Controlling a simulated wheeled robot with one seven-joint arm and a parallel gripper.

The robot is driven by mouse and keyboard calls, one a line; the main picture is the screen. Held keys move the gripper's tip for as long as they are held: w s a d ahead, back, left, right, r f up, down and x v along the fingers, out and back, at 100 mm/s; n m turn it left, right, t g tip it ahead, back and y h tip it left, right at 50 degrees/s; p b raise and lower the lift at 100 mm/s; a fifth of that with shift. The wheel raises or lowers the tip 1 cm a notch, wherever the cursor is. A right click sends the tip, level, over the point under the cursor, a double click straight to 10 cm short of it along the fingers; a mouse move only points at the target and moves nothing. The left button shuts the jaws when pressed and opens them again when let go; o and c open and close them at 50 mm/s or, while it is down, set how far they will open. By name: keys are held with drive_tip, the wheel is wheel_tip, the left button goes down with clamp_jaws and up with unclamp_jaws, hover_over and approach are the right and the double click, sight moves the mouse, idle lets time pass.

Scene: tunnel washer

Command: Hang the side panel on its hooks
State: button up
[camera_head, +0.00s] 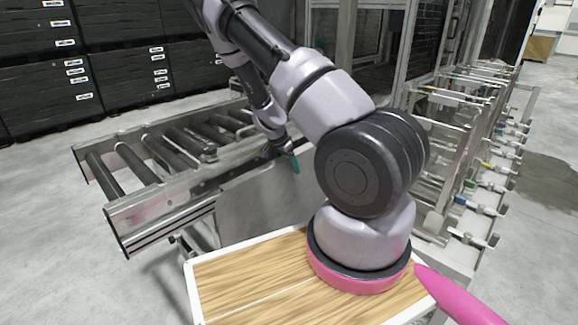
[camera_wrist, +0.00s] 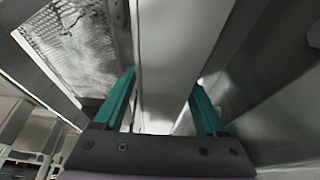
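A plain grey metal panel (camera_head: 262,210), which looks like the side panel, stands upright beside the roller conveyor in the head view. My gripper (camera_head: 293,160) is at the panel's upper right part, mostly hidden by my arm, with one teal finger showing. In the wrist view my gripper (camera_wrist: 164,105) has its two teal fingers wide apart. A pale grey metal strip (camera_wrist: 178,45) runs between and beyond them, with a gap visible at the fingers. I cannot tell whether this strip is the panel or part of the machine. The hooks cannot be made out.
The roller conveyor (camera_head: 150,165) lies left of the panel. A metal frame with pipes and valves (camera_head: 465,150) stands at the right. Black crates (camera_head: 45,95) are stacked at the back left. Grey floor is free at the left and far right.

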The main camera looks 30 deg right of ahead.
drive_tip(key=shift+a, duration=0.1)
drive_tip(key=v, duration=1)
drive_tip(key=shift+r, duration=0.25)
drive_tip(key=shift+s+a+r+y, duration=0.2)
drive_tip(key=shift+a+r+y, duration=0.1)
drive_tip(key=shift+r, duration=0.25)
drive_tip(key=s+a+r+n+t+y, duration=0.1)
drive_tip(key=s+a+r+n+y, duration=0.25)
drive_tip(key=r, duration=0.75)
drive_tip(key=s+a+r+n+t+y, duration=0.1)
drive_tip(key=s+a+r+y, duration=0.35)
drive_tip(key=r, duration=0.75)
drive_tip(key=s+a+r+n+t+h, duration=0.1)
drive_tip(key=s+r+n+t, duration=0.1)
drive_tip(key=s+r, duration=0.4)
drive_tip(key=s+a+r+n+t+h, duration=0.1)
drive_tip(key=s+r, duration=0.4)
drive_tip(key=s, duration=0.6)
drive_tip(key=shift+s+a+r+n+t, duration=0.25)
drive_tip(key=shift+a+r+n+t, duration=0.2)
drive_tip(key=shift+n, duration=0.8)
